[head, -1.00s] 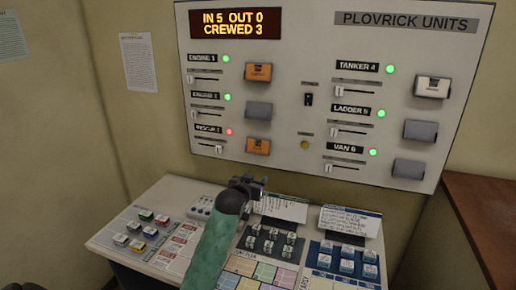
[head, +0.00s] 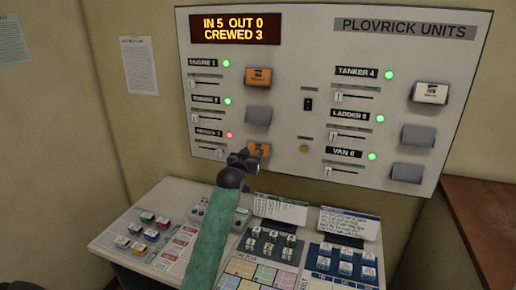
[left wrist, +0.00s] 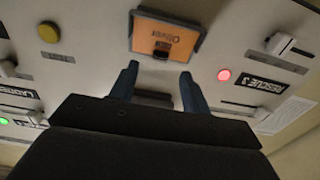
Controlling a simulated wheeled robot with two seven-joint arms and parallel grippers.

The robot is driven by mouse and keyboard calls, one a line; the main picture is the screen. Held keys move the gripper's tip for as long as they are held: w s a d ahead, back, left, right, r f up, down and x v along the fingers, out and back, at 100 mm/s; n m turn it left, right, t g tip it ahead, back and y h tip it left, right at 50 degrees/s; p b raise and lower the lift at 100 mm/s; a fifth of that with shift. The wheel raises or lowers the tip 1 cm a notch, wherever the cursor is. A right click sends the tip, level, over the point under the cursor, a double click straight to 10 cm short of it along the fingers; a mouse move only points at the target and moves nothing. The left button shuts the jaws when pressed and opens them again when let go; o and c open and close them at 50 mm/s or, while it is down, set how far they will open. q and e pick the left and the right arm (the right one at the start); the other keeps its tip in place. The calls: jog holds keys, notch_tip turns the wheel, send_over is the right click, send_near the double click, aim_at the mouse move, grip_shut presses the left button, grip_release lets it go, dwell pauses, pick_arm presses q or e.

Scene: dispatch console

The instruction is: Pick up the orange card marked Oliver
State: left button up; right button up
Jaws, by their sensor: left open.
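The orange card marked Oliver (left wrist: 165,36) sits in a grey holder on the wall panel, in the Rescue 3 row. The left wrist view shows its name upside down. In the head view the card (head: 265,148) is partly hidden behind my left gripper (head: 247,161). In the left wrist view my left gripper (left wrist: 158,83) is open, its two blue fingers apart and pointing at the card's holder. I see nothing between the fingers, and they appear short of the card. My right gripper is in neither view.
The panel (head: 290,100) also has another orange card (head: 258,76) by Engine 1 and a white card (head: 430,92) by Tanker 4. Sliders stand beside the holders. Below is a console desk (head: 175,195) with buttons and two propped sheets. A brown cabinet (head: 490,215) stands right.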

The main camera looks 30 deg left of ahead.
aim_at(257, 146)
pick_arm(q)
jog(key=shift+r+p+x, duration=0.2)
jog(key=shift+p+x, duration=1.2)
jog(key=shift+x, duration=0.7)
grip_shut()
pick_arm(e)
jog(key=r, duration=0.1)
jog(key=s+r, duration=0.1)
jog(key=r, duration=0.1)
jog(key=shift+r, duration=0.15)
